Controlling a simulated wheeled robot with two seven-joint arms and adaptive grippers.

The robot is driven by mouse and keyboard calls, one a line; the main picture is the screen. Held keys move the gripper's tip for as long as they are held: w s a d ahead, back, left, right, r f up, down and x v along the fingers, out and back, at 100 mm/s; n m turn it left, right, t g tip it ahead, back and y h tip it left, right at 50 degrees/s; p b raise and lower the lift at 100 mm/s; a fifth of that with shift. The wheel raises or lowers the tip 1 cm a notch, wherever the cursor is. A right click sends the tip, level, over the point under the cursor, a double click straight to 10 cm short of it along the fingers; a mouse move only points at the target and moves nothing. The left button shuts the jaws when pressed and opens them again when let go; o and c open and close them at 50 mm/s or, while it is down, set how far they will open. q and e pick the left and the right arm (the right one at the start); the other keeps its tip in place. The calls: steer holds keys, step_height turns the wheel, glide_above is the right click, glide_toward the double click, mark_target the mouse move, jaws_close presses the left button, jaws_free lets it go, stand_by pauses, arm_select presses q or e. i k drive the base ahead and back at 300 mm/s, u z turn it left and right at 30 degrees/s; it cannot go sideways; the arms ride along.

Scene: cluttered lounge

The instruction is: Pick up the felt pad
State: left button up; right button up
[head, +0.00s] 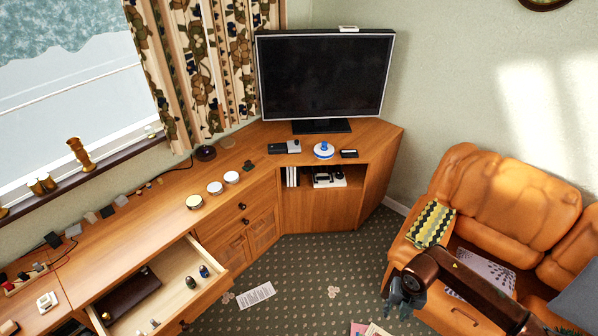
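I cannot pick out the felt pad with certainty. A small dark green flat piece (249,165) lies on the wooden sideboard top (165,205), left of the television, and is too small to identify. Several small grey and beige pieces, such as a pale flat one (91,217), lie in a row along the window side. My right gripper (399,301) hangs over the carpet in front of the orange sofa, far from the sideboard's top. It looks empty; its fingers are too small and dark to tell their opening. My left gripper is not in view.
An open drawer (205,291) juts out from the sideboard, holding a dark brown case and small items. A television (325,77) stands in the corner. The orange leather sofa (505,205) is at right. A paper sheet (256,294) lies on the otherwise fairly clear carpet.

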mark_target(249, 166)
steer(key=z, duration=0.5)
steer(key=i, duration=1.75)
steer(key=u, duration=1.4)
steer(key=i, duration=0.95)
steer(key=u, duration=1.1)
steer(key=i, duration=0.25)
steer(key=u, duration=0.2)
